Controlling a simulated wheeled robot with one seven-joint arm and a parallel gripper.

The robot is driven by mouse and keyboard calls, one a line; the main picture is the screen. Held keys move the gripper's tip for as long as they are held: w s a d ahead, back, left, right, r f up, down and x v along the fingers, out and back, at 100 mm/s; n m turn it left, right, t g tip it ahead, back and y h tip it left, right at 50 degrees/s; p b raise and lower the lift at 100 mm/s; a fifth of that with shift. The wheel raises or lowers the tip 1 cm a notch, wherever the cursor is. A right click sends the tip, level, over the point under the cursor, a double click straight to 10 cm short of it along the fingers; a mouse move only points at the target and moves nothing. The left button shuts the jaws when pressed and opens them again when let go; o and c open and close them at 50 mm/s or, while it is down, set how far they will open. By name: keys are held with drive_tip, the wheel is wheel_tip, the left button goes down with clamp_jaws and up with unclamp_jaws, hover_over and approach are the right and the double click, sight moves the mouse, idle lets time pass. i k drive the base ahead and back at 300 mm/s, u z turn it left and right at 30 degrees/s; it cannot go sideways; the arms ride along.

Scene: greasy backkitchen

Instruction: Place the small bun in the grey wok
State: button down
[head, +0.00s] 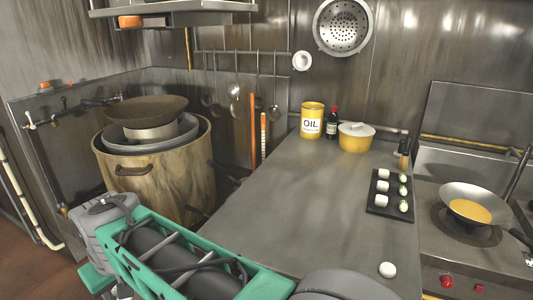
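A small, round, pale bun-like piece (387,269) sits alone on the steel counter near its front right edge. Several more small white pieces, such as this one (383,173), stand on a dark tray (377,208) farther back, and some of them look greenish. A grey wok (452,194) with yellow-orange contents sits on the stove at the right, its handle rising to the upper right. Green and grey links of my arm cross the lower left. My gripper is not in view, so its state and anything in it are hidden.
The middle of the steel counter (300,210) is clear. A yellow oil can (313,120), a dark bottle (332,123) and a lidded yellow pot (355,140) stand at its back. A large barrel-like pot (165,180) with stacked pans stands at the left. Another pan handle juts in at the right edge.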

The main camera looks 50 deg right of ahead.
sight(461, 208)
drive_tip(key=k, duration=0.7)
drive_tip(key=u, duration=1.9)
drive_tip(key=k, duration=2.5)
drive_tip(key=z, duration=1.7)
drive_tip(key=i, duration=0.5)
drive_tip(key=z, duration=0.05)
